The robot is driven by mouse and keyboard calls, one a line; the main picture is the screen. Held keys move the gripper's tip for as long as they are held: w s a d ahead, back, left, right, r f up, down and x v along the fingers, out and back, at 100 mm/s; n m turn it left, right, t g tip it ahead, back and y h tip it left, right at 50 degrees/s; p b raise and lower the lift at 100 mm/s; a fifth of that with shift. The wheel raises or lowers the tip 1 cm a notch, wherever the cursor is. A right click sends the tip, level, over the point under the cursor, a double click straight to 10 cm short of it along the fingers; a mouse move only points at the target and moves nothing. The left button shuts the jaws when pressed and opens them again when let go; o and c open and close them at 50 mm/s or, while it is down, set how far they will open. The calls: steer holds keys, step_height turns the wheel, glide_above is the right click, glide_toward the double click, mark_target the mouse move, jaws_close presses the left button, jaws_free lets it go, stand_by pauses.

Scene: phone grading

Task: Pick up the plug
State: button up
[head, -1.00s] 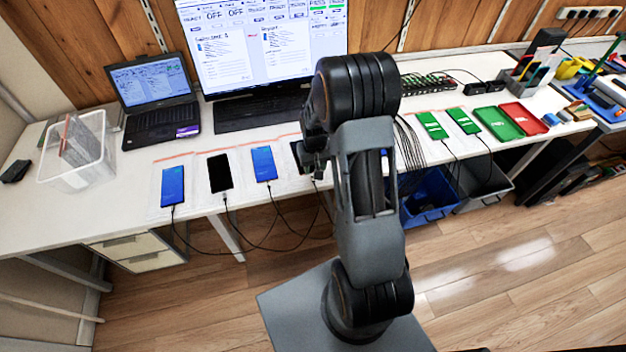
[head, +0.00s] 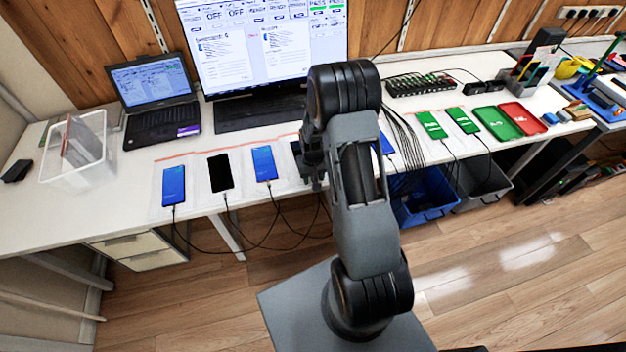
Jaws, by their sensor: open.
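Phones lie in a row on the white bench, with black cables plugged in at their near ends. In the head view these are a blue-screen phone (head: 173,186), a black-screen phone (head: 220,172) and another blue-screen phone (head: 264,163). Cable plugs show at the left phone (head: 173,207), the black phone (head: 225,196) and the second blue phone (head: 268,183). A further phone (head: 296,148) is mostly hidden by my arm. My gripper (head: 315,180) is open at that phone's near end, low over the bench's front edge. Its fingertips are small and dark, and any plug there is hidden.
Two green-screen phones (head: 431,125) and green and red trays (head: 496,122) lie to the right. A laptop (head: 160,100) and monitor stand behind. A clear bin (head: 75,150) is at the left. Blue and grey bins stand below the bench. Cables hang off the front edge.

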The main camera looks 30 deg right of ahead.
steer(key=shift+f+b, duration=0.25)
steer(key=shift+b, duration=0.05)
stand_by(0.5)
jaws_close()
